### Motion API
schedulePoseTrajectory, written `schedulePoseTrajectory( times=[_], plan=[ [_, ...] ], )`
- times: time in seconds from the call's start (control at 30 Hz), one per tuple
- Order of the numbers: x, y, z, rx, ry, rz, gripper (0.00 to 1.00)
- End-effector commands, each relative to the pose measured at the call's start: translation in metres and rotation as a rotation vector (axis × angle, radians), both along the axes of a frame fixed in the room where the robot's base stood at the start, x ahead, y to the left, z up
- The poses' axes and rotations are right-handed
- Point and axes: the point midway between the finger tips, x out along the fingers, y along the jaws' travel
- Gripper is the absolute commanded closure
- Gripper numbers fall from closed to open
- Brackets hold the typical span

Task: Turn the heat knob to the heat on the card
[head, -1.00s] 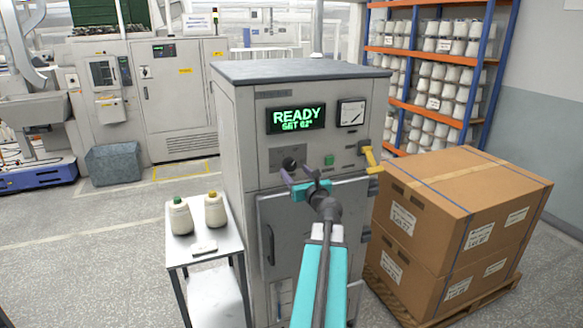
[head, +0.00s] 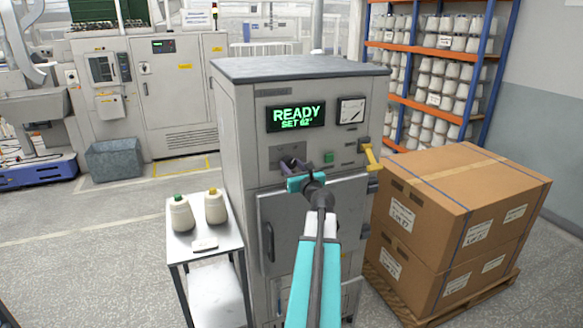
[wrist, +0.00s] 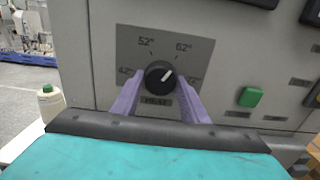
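The black heat knob (wrist: 158,77) is on a grey dial plate (wrist: 187,45) marked 52° and 62° at the top, with partly hidden numbers lower at both sides. Its white pointer mark points to the upper right, toward 62°. My gripper (wrist: 158,84) has its purple fingers on either side of the knob, with slim gaps showing; it looks open. In the head view my gripper (head: 295,169) is at the machine's front and hides much of the knob. The green display (head: 296,116) reads READY, SET 62°. I cannot make out a card with a legible heat.
Stacked cartons (head: 450,205) stand right.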

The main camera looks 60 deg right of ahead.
Motion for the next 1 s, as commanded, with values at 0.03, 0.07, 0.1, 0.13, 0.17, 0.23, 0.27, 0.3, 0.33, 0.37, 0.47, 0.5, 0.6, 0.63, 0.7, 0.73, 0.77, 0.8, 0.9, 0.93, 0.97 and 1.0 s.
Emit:
schedulePoseTrajectory(
  times=[0.03, 0.07, 0.1, 0.13, 0.17, 0.23, 0.27, 0.3, 0.33, 0.37, 0.47, 0.5, 0.6, 0.63, 0.7, 0.73, 0.77, 0.8, 0.9, 0.93, 0.97, 1.0],
  plan=[
    [0.0001, 0.0002, 0.0001, 0.000, 0.000, 0.001, 0.69],
    [0.0001, 0.0002, 0.0001, 0.000, 0.000, 0.001, 0.74],
    [0.0002, 0.0002, 0.0001, 0.000, 0.000, 0.001, 0.81],
    [0.0002, 0.0002, 0.0001, 0.000, 0.000, 0.001, 0.83],
    [-0.0005, 0.0049, 0.0002, 0.000, 0.000, 0.001, 0.83],
    [0.0002, 0.0022, 0.0001, -0.001, 0.001, 0.002, 0.83],
    [0.0004, 0.0018, 0.0000, -0.001, 0.001, 0.002, 0.83],
    [0.0006, 0.0014, 0.0000, -0.001, 0.001, 0.003, 0.83],
    [0.0007, 0.0012, 0.0000, -0.001, 0.001, 0.003, 0.83],
    [0.0008, 0.0011, 0.0000, -0.002, 0.001, 0.003, 0.83],
    [0.0010, 0.0009, 0.0002, -0.002, 0.002, 0.003, 0.83],
    [0.0011, 0.0008, 0.0003, -0.003, 0.002, 0.004, 0.83],
    [0.0012, 0.0007, 0.0005, -0.005, 0.003, 0.004, 0.83],
    [0.0013, 0.0007, 0.0005, -0.006, 0.003, 0.004, 0.83],
    [0.0013, 0.0006, 0.0007, -0.008, 0.005, 0.004, 0.83],
    [0.0013, 0.0006, 0.0008, -0.009, 0.005, 0.004, 0.83],
    [0.0013, 0.0006, 0.0008, -0.009, 0.006, 0.004, 0.83],
    [0.0014, 0.0006, 0.0009, -0.011, 0.007, 0.004, 0.83],
    [0.0015, 0.0005, 0.0011, -0.015, 0.008, 0.003, 0.83],
    [0.0015, 0.0005, 0.0012, -0.016, 0.010, 0.003, 0.83],
    [0.0015, 0.0005, 0.0012, -0.018, 0.011, 0.003, 0.83],
    [0.0016, 0.0005, 0.0013, -0.020, 0.012, 0.003, 0.83]
  ],
)
